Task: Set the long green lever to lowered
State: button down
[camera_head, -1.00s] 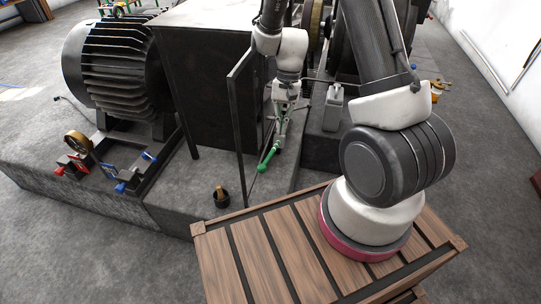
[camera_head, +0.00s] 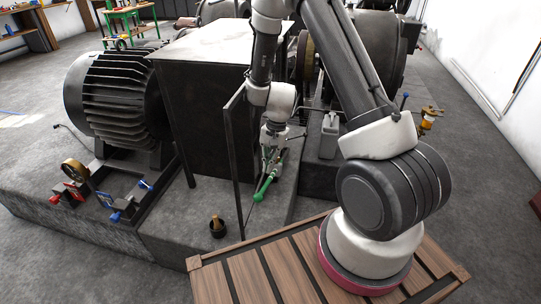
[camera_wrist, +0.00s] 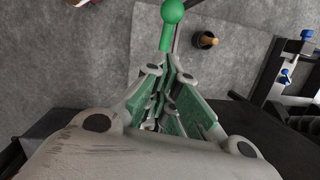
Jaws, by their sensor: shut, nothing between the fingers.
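The long green lever (camera_head: 265,184) stands tilted beside a dark upright frame, its round knob end toward me and low. In the wrist view its knob and shaft (camera_wrist: 166,38) stick out just beyond my fingertips. My gripper (camera_head: 271,164) points down at the lever's far part, close to it. In the wrist view my gripper (camera_wrist: 167,68) has its green-padded fingers converging, shut with nothing between them. The fingers hide the lever's lower part and pivot. I cannot tell whether they touch the shaft.
A dark upright frame (camera_head: 233,150) stands close left of the lever, before a large dark box (camera_head: 200,100). A black pot with a tan peg (camera_head: 217,227) sits on the plinth in front. A finned motor (camera_head: 118,92) stands left. A wooden slatted platform (camera_head: 250,275) lies nearest.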

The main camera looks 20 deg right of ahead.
jog(key=f, duration=0.1)
jog(key=s+a+f, duration=0.1)
jog(key=f, duration=0.1)
jog(key=s+a+f, duration=0.1)
jog(key=shift+a+f, duration=0.2)
jog(key=shift+f, duration=0.2)
jog(key=shift+s+a+f, duration=0.3)
jog(key=shift+a+f, duration=0.05)
jog(key=shift+f, duration=0.1)
